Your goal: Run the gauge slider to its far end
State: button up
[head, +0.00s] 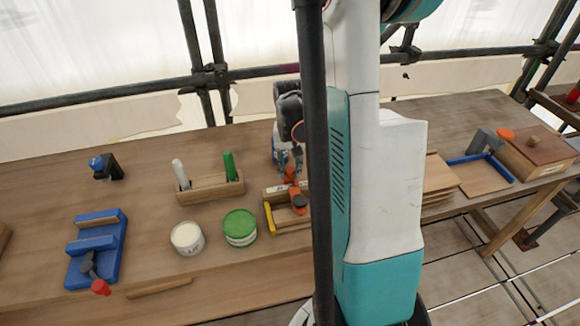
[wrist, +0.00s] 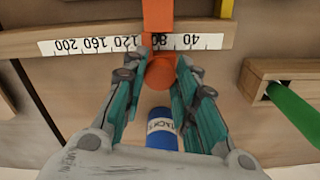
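The gauge is a wooden bar (wrist: 90,36) with a white number scale (wrist: 75,45) that runs from 200 at left to 40 at right in the wrist view. An orange slider (wrist: 158,18) crosses it near the 80 mark, with a round orange knob (wrist: 160,73) on its near side. My gripper (wrist: 165,52) has one teal finger on each side of the knob. Whether the fingers press on it is unclear. In the head view my gripper (head: 291,158) is at the back of the gauge (head: 285,220), partly hidden by my arm and a dark pole.
A blue can (wrist: 161,132) stands below the gripper in the wrist view. A wooden holder (head: 208,188) with a green marker stands beside the gauge. White (head: 187,238) and green-lidded (head: 240,226) tubs and a blue fixture (head: 96,247) are to the left.

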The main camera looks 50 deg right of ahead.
grip_shut()
jog(key=s+d, duration=0.5)
jog(key=d, duration=0.4)
jog(key=s+d, duration=0.6)
jog(key=d, duration=0.3)
jog(key=shift+d+b, duration=0.2)
jog(key=shift+b, duration=0.25)
jog(key=shift+s, duration=0.1)
jog(key=o, duration=1)
grip_release()
jog(key=shift+d, duration=0.15)
jog(key=shift+c, duration=0.2)
notch_tip(320, 180, up, 12)
